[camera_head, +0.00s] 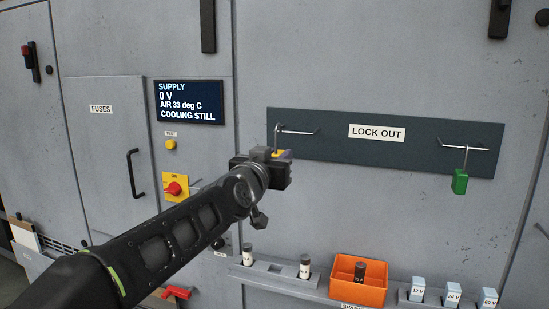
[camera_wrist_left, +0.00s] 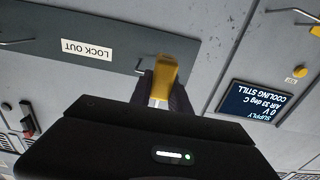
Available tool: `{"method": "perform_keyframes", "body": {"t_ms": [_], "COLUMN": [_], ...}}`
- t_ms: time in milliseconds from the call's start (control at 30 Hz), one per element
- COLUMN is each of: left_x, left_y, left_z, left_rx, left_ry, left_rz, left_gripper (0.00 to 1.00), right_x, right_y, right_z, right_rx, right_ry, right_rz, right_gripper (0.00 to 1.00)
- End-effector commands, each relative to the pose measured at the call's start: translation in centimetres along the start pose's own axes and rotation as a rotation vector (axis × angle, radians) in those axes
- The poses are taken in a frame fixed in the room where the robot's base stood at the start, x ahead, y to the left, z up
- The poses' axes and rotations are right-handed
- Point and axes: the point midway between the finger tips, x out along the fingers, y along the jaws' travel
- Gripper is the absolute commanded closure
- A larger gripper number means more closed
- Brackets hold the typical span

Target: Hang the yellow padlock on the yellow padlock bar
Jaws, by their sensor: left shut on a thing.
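My left gripper (camera_head: 284,156) is shut on the yellow padlock (camera_head: 277,153), just below the left bar (camera_head: 297,131) on the dark lock-out board. Only a little yellow shows between the fingers in the head view. A thin grey shackle seems to rise from it to the bar's left end; I cannot tell whether it is around the bar or beside it. In the left wrist view, the yellow padlock body (camera_wrist_left: 165,75) stands between the fingers, with a bent piece of bar (camera_wrist_left: 140,66) close beside it. My right gripper is not in view.
The board (camera_head: 400,152) carries a "LOCK OUT" label. A green padlock (camera_head: 460,182) hangs on the right bar (camera_head: 465,147). Below are a ledge with fuses, an orange bin (camera_head: 345,290) and several labelled blocks. A red-knobbed switch (camera_head: 174,188) is left of my gripper.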

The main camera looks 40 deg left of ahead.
Motion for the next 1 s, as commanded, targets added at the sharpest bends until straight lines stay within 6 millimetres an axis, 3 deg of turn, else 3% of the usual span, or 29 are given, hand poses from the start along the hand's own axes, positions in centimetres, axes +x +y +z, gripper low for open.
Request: {"method": "perform_keyframes", "body": {"t_ms": [1000], "left_x": [8.2], "left_y": [0.0], "left_z": [-0.2], "left_rx": [0.0], "left_ry": [0.001], "left_rz": [0.0], "left_gripper": [1.0], "right_x": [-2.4], "right_y": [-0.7], "right_z": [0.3], "right_rx": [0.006], "right_ry": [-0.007], "right_rz": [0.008], "right_gripper": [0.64]}}
